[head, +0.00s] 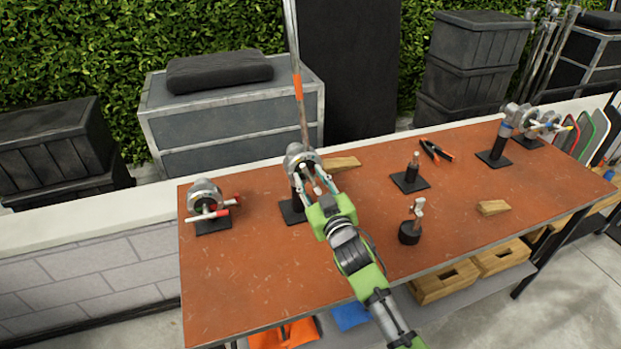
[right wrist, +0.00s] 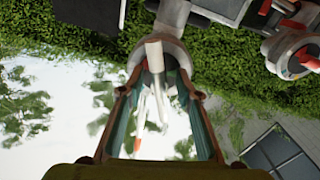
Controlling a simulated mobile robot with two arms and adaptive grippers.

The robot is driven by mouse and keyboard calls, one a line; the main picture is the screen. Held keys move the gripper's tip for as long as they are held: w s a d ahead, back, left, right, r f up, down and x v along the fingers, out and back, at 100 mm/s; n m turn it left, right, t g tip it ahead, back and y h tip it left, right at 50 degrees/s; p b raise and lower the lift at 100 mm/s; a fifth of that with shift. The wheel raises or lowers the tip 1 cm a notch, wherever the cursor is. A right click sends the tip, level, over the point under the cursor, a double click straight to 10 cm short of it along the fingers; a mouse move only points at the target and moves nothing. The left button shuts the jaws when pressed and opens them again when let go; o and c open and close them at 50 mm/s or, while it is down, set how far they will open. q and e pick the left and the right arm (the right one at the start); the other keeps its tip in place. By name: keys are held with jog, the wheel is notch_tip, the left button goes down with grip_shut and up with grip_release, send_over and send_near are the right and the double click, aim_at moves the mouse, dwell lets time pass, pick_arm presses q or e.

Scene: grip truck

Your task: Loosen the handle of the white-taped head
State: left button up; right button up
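A grey clamp head (head: 299,158) stands on a black post and base at the left-middle of the table. A white handle (right wrist: 154,54) shows on it in the right wrist view, just beyond and between my finger ends. My right gripper (head: 318,184) is close in front of this head. Its fingers (right wrist: 160,76) are spread, with a gap between them. I cannot tell whether they touch the handle. In the head view the fingers partly hide the head. My left gripper is not in view.
A long pole (head: 301,105) with orange tape rises at the head. Wooden wedges (head: 342,163), pliers (head: 435,150), small mounts (head: 410,178) and a further head (head: 497,145) stand right. The table front (head: 240,290) is clear.

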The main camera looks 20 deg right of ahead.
grip_shut()
jog(key=shift+n, duration=0.3)
jog(key=n, duration=0.3)
jog(key=shift+n, duration=0.3)
jog(key=n, duration=0.4)
jog(key=shift+n+p, duration=0.3)
jog(key=shift+p, duration=0.05)
grip_release()
